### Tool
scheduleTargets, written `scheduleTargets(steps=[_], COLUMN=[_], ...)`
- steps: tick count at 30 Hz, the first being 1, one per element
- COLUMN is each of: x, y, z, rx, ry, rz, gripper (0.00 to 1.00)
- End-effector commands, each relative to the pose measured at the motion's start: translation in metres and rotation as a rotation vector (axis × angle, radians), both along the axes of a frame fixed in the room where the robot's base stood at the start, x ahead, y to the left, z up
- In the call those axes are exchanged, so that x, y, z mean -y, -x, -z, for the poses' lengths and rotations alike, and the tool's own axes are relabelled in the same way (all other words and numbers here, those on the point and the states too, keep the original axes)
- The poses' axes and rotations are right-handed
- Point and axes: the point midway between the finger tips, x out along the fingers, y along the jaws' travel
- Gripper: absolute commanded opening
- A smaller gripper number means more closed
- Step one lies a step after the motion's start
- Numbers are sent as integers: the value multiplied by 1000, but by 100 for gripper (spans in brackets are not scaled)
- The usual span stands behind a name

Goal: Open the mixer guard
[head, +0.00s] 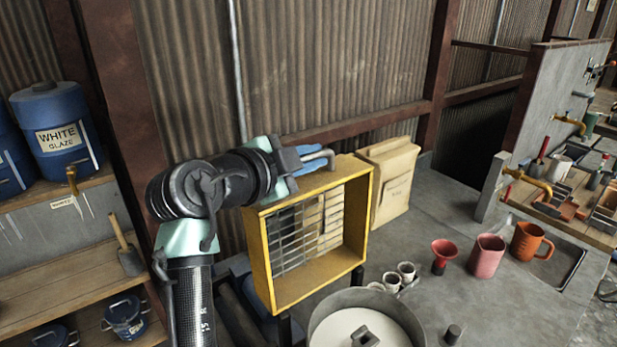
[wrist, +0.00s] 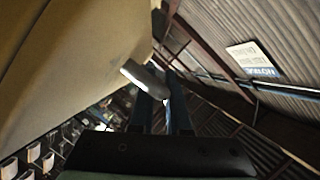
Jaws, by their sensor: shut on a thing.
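The mixer guard is a yellow box frame (head: 260,255) with a wire grid, standing tipped up on edge behind the round grey mixer pan (head: 412,328). Its hollow side faces the camera. A grey bar handle (head: 326,154) sits at its top edge. My gripper (head: 306,161) reaches over the top from the left and is shut on this handle. In the wrist view the handle (wrist: 143,77) shows at the fingers of my gripper (wrist: 166,98), beside the guard's yellow panel (wrist: 70,65). The fingertips are partly hidden in the head view.
A beige paper sack (head: 393,185) stands right behind the guard. Small cups (head: 405,271), a red funnel (head: 443,254), a pink jug (head: 486,254) and an orange jug (head: 529,241) stand on the grey counter. Blue glaze drums (head: 62,128) are at left.

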Motion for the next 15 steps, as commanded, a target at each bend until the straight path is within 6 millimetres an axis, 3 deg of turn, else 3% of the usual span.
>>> scheduleTargets(steps=[15], x=[4], y=[6], z=[-2], rx=[37], ry=[-30], rz=[0], gripper=[0])
